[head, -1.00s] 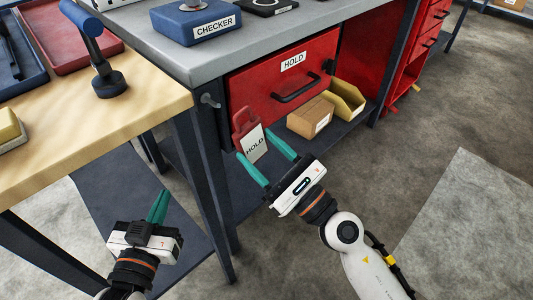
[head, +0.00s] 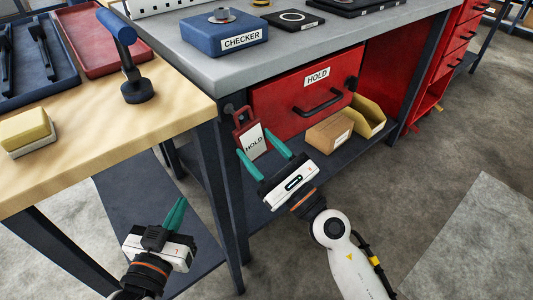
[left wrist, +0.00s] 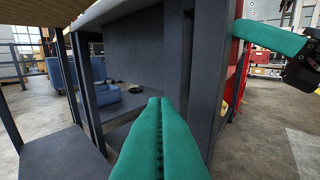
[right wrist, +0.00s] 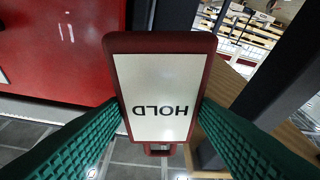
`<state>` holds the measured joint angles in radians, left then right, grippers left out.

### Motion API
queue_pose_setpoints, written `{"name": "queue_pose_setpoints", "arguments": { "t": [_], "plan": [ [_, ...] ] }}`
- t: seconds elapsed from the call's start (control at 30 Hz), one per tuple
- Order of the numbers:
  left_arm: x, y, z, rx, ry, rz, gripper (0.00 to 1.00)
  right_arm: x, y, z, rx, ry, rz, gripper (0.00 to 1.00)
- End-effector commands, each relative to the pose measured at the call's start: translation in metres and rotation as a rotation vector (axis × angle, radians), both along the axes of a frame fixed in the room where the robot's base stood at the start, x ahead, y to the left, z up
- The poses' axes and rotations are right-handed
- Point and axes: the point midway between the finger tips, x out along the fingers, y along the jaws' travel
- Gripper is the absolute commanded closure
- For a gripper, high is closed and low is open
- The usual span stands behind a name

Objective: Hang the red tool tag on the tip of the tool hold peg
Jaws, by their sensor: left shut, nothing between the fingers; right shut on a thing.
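The red tool tag (head: 240,121) has a white HOLD face and a loop at its top. My right gripper (head: 257,148) is shut on the tag's side edges and holds it upright in front of the bench leg. In the right wrist view the tag (right wrist: 158,47) sits between the fingers, its loop at the bottom of the picture. The tool hold peg (head: 229,108) is on the bench's corner leg, just left of the tag's loop; whether they touch is unclear. My left gripper (head: 177,213) is shut and empty, low and left of the bench.
The red HOLD drawer (head: 290,98) with its black handle is right of the tag. A cardboard box (head: 328,132) and a yellow bin (head: 367,115) stand on the lower shelf. The wooden table (head: 110,150) edges in from the left. Open floor lies at right.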

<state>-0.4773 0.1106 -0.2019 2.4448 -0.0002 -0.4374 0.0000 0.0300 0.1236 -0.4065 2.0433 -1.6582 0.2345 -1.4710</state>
Motion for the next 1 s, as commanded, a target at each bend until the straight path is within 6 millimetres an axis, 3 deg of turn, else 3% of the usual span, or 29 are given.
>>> {"name": "queue_pose_setpoints", "arguments": {
  "t": [0.23, 0.7, 1.0],
  "plan": [
    [0.0, -0.002, 0.004, -0.008, -0.031, -0.003, 1.0, 0.012, 0.009, 0.0, 0.001, -0.002, 0.0, 0.69],
    [0.002, -0.006, 0.033, -0.054, -0.211, -0.014, 1.0, 0.02, 0.015, -0.008, 0.001, -0.002, 0.001, 0.69],
    [0.001, -0.007, 0.04, -0.065, -0.255, -0.016, 1.0, 0.021, 0.016, -0.01, 0.001, -0.001, 0.0, 0.69]
  ]
}}
